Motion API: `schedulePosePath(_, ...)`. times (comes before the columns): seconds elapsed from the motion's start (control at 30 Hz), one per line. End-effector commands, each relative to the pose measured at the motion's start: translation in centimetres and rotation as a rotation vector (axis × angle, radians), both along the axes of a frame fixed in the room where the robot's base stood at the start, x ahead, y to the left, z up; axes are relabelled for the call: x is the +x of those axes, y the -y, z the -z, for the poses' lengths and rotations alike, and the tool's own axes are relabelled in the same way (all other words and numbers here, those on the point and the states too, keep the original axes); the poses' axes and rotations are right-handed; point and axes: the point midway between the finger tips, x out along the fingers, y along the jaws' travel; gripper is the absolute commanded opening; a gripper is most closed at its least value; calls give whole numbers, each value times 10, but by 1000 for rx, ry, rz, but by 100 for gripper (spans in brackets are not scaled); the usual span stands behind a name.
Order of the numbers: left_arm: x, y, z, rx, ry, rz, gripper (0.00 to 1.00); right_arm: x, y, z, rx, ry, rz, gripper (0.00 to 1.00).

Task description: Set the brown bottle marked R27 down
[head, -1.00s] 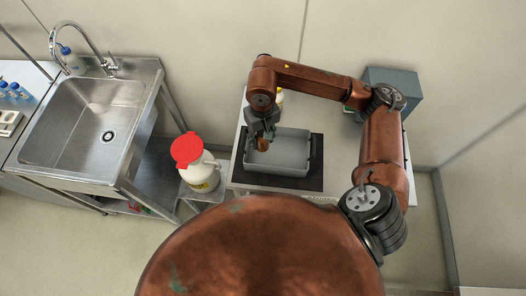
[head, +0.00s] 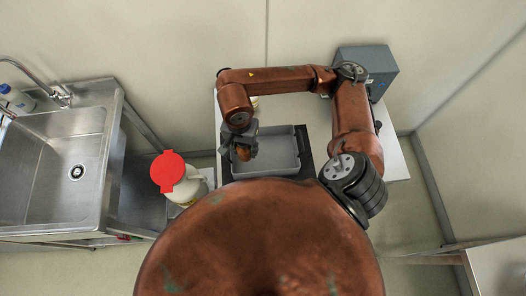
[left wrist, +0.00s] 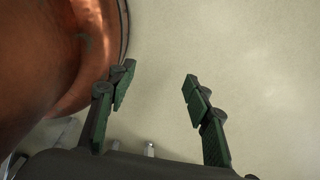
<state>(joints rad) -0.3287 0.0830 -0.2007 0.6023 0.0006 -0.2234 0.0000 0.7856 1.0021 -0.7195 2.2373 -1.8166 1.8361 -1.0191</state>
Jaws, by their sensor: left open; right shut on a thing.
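The brown bottle (head: 244,153) is held in my right gripper (head: 240,145), in the head view. It is over the left part of a grey tray (head: 278,152) on a white table. The gripper hides part of the bottle, and its R27 mark is too small to read. I cannot tell whether the bottle touches the tray floor. My left gripper (left wrist: 157,95) is open and empty in the left wrist view, over bare floor. It does not show in the head view.
A white container with a red lid (head: 169,172) stands left of the table. A steel sink (head: 65,165) is further left. A grey box (head: 366,68) sits at the back right of the table (head: 394,157). A dark mat (head: 308,160) lies under the tray.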

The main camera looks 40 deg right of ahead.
Motion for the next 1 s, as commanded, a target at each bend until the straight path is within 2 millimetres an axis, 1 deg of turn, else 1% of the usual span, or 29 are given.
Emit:
schedulePosePath(0.03, 12, 0, 3, 0, 13, 3, 46, -11, -2, 4, 0, 0, 89, 7)
schedulePosePath(0.13, 39, 2, 5, -2, 47, 10, 46, -29, -4, 10, 0, 3, 292, 7)
schedulePosePath(0.2, 53, 3, 6, -5, 67, 13, 46, -41, -5, 13, 1, 5, 432, 7)
schedulePosePath(0.23, 57, 3, 6, -4, 72, 14, 46, -46, -6, 14, 1, 5, 491, 7)
schedulePosePath(0.3, 59, 3, 8, -6, 74, 14, 46, -58, -6, 17, 2, 6, 620, 7)
schedulePosePath(0.37, 57, 4, 10, -5, 71, 14, 46, -66, -7, 19, 2, 7, 718, 7)
schedulePosePath(0.5, 46, 5, 13, -7, 56, 11, 46, -81, -7, 22, 4, 8, 894, 7)
schedulePosePath(0.6, 35, 6, 14, -7, 42, 6, 46, -87, -7, 22, 4, 8, 969, 7)
schedulePosePath(0.67, 29, 5, 14, -6, 34, 5, 46, -87, -6, 23, 4, 9, 995, 7)
schedulePosePath(0.77, 23, 5, 14, -6, 27, 4, 46, -79, -3, 28, 5, 10, 1016, 7)
schedulePosePath(0.87, 24, 5, 13, -6, 29, 4, 46, -60, 5, 37, 2, 8, 1021, 7)
schedulePosePath(1.0, 32, 5, 10, -7, 38, 6, 46, -29, 17, 51, 2, 7, 1019, 7)
